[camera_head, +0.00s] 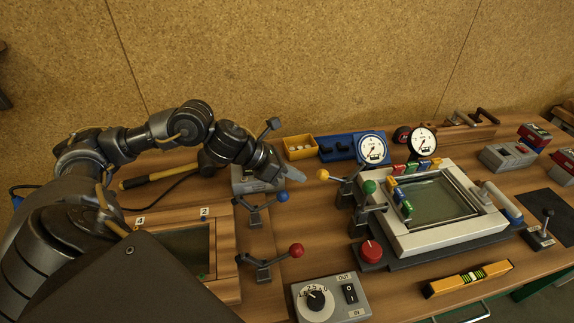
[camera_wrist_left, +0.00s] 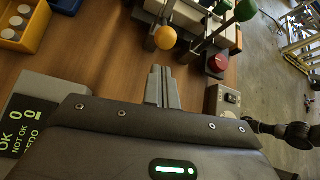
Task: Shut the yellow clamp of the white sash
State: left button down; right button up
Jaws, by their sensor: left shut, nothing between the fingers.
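The white sash (camera_head: 408,238) is a pale frame around a glass pane, lying on the right half of the table. The yellow clamp (camera_head: 323,174) has a ball-ended lever at the sash's far left corner; its yellow ball also shows in the left wrist view (camera_wrist_left: 165,37). The lever sticks out to the left, away from the frame. My left gripper (camera_head: 295,174) is shut and empty, just left of the yellow ball and apart from it. In the left wrist view, its fingers (camera_wrist_left: 160,76) point toward the ball. My right gripper is not in view.
A green-knobbed clamp (camera_head: 369,187) stands nearer along the sash's left side. Blue (camera_head: 282,196) and red (camera_head: 296,250) knobbed clamps belong to the wooden frame at left. A red button (camera_head: 370,251), a switch box (camera_head: 330,299) and dial gauges (camera_head: 372,148) stand around.

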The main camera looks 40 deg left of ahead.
pick_arm(q)
jog(key=shift+p+x, duration=0.5)
jog(key=shift+x, duration=2.05)
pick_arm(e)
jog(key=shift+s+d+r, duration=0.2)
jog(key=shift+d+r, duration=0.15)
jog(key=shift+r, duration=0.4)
pick_arm(q)
jog(key=shift+r, duration=0.1)
